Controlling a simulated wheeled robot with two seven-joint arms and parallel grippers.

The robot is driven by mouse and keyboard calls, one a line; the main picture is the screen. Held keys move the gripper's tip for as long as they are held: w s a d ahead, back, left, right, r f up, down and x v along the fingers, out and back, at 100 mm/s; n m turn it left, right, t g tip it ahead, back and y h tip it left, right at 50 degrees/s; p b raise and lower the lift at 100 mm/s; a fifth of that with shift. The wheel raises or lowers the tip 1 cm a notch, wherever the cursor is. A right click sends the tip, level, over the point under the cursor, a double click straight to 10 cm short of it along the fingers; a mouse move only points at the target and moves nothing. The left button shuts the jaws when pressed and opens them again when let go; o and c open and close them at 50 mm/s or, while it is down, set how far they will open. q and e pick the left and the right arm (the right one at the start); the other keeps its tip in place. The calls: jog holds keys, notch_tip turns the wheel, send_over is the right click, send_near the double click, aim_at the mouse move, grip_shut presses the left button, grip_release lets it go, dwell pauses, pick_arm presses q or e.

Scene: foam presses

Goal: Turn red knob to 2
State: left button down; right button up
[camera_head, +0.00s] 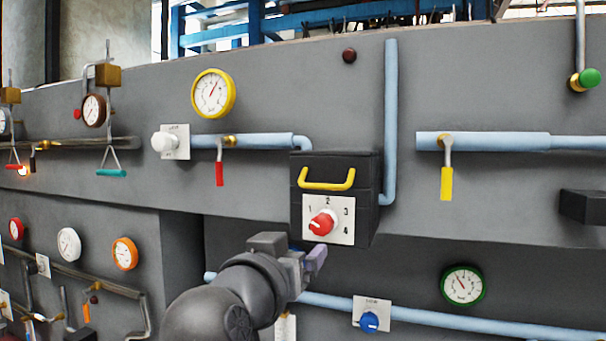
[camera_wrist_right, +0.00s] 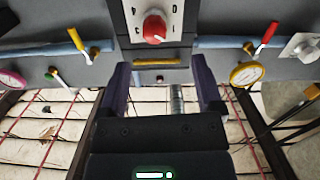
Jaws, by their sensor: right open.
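The red knob (camera_head: 322,223) sits on a white dial plate (camera_head: 342,208) marked 1, 2, 3 and 4, on the front of a black box. The 2 is at the top of the plate. I cannot tell for sure which number the knob points at. My right gripper (camera_head: 303,262) is just below and left of the plate, apart from the knob. In the right wrist view, my open, empty gripper (camera_wrist_right: 160,82) has its two fingers spread, and the red knob (camera_wrist_right: 154,29) shows beyond them at the top. My left gripper is not in view.
A yellow handle (camera_head: 326,180) juts out above the dial on the black box (camera_head: 365,190). A light blue pipe (camera_head: 390,120) rises right of the box. A red-handled valve (camera_head: 220,172) and a blue knob (camera_head: 369,322) are nearby. A dark recess lies below.

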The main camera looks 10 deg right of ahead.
aim_at(319, 228)
jog(key=p+x, duration=0.1)
jog(key=x, duration=0.2)
jog(key=r+p+x, duration=0.1)
jog(key=p+x, duration=0.1)
jog(key=x, duration=0.1)
jog(key=d+p+x, duration=0.1)
jog(key=p+x, duration=0.1)
jog(key=x, duration=0.1)
jog(key=shift+s+r, duration=0.25)
jog(key=shift+r, duration=0.05)
jog(key=shift+w+d+f, duration=0.15)
jog(key=shift+w+f, duration=0.1)
jog(key=shift+w, duration=0.15)
grip_shut()
